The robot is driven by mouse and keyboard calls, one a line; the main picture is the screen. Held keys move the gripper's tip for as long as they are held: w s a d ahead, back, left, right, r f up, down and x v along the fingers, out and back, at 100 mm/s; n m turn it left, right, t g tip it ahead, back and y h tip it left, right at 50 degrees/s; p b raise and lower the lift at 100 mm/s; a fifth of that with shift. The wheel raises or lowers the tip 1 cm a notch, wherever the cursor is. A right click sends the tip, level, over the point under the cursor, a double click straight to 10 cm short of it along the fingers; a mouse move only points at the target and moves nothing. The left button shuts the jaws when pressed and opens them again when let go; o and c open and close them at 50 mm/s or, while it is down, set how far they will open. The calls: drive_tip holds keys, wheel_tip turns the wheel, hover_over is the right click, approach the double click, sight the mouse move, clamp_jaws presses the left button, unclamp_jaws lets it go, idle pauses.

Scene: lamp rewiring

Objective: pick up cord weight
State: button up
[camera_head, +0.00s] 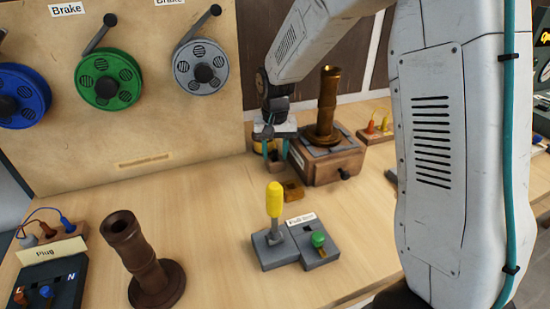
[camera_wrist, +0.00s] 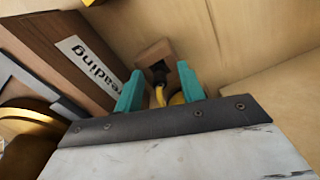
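My gripper (camera_head: 275,153) points down beside the left side of the wooden threading box. In the wrist view its two teal fingertips (camera_wrist: 160,73) stand apart. Between them, nearer the right finger, a rounded yellow piece (camera_wrist: 160,95), likely the cord weight, shows with a dark stem and a small brown wooden block (camera_wrist: 154,51). In the head view yellow (camera_head: 262,146) also shows at the fingers. The gripper's edge hides its lower part, and I see no clear contact with either finger.
The threading box (camera_head: 325,165) with a brass lamp column (camera_head: 327,105) stands close right of my gripper. A switch unit (camera_head: 295,245) and a brown lamp stem (camera_head: 150,260) stand nearer. A spool board (camera_head: 130,140) rises behind.

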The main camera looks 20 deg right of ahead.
clamp_jaws()
